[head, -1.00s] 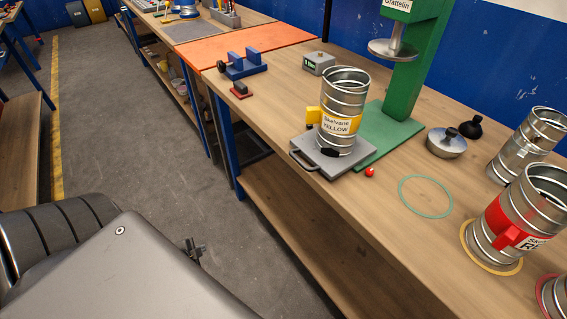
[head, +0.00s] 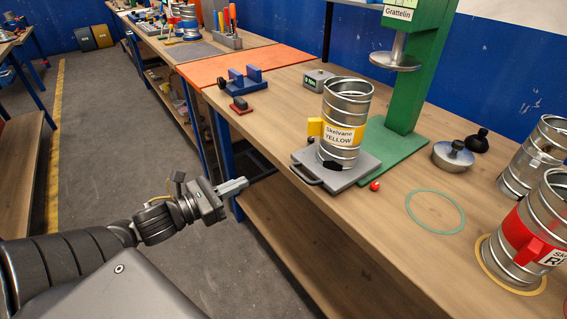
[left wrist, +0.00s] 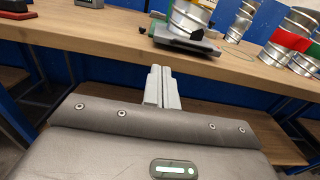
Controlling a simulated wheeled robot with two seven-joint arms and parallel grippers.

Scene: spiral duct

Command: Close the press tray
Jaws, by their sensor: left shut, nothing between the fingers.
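The grey press tray (head: 352,178) is pulled out toward the front edge of the workbench, with its dark handle (head: 306,174) facing the aisle. A metal spiral duct with a yellow "Skelvane YELLOW" label (head: 343,135) stands upright on it. The green press (head: 408,85) rises behind, its round metal plate (head: 395,60) above and to the right of the duct. My left gripper (head: 234,186) is shut and empty, off the bench's front edge, left of the handle and apart from it. The tray (left wrist: 187,42) also shows in the left wrist view, beyond the shut fingers (left wrist: 162,86). My right gripper is not in view.
A red ball (head: 375,186) lies beside the tray. A red-labelled duct (head: 520,240), a metal weight (head: 453,156) and a green ring (head: 435,212) are to the right. A blue clamp (head: 243,80) sits to the left. The aisle floor is free.

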